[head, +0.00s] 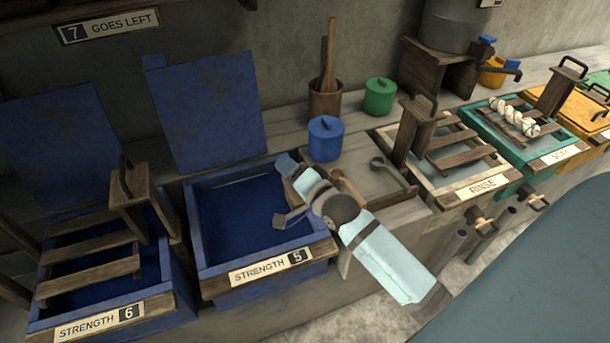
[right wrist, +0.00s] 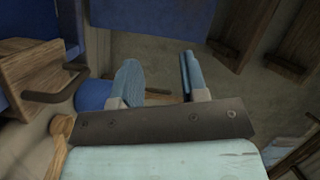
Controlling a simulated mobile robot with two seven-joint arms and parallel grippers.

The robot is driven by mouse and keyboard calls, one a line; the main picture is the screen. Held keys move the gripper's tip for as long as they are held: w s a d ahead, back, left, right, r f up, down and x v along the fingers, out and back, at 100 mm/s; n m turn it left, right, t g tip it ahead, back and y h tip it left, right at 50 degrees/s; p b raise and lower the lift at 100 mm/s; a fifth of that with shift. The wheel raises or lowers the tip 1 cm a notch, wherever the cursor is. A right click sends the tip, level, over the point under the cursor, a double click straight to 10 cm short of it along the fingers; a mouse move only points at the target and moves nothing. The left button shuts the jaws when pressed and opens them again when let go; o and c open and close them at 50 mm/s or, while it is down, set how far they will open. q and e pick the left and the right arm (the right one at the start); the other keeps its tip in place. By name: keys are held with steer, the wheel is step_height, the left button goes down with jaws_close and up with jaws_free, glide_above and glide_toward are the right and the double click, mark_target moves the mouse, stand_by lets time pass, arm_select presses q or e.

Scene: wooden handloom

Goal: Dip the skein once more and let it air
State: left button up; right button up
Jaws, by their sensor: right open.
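The Strength 5 vat (head: 193,232) is an open blue box holding dark blue dye (head: 250,208). Beside it, the Strength 6 vat (head: 175,285) has a slatted wooden rack (head: 95,268) and a handled wooden piece (head: 130,195) on it. A white twisted skein (head: 514,117) lies on the slats of the teal Soak vat (head: 527,158); no skein shows in either blue vat. My right gripper (head: 284,192) is open and empty over the right side of the Strength 5 vat. Its parted fingers also show in the right wrist view (right wrist: 158,80). My left gripper is out of view.
Blue lids (head: 207,110) stand raised behind the blue vats. A blue pot (head: 326,139), a green pot (head: 380,97) and a wooden mortar (head: 325,101) stand on the ledge. The Rinse vat (head: 482,186) with its slats is right of my gripper.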

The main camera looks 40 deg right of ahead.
steer(key=s+d+f+m+h, duration=0.1)
steer(key=s+f+m+h, duration=0.1)
steer(key=m, duration=0.6)
steer(key=s+d+f+m+h, duration=0.1)
steer(key=s+f+m, duration=0.3)
steer(key=m, duration=0.4)
steer(key=s+d+f+m+h+b, duration=0.1)
steer(key=s+d+f+m+h, duration=0.1)
steer(key=f+m, duration=0.3)
steer(key=shift+s+m+h, duration=0.3)
steer(key=shift+s+m, duration=0.15)
steer(key=shift+m, duration=0.35)
steer(key=shift+s+m+h, duration=0.3)
steer(key=shift+s+m, duration=0.15)
steer(key=shift+m, duration=0.35)
steer(key=p+x, duration=0.1)
steer(key=x, duration=1.2)
steer(key=shift+w+d+f+p, duration=0.1)
steer(key=shift+w+f+p, duration=0.05)
steer(key=shift+w+p, duration=0.25)
steer(key=shift+c, duration=0.4)
jaws_close()
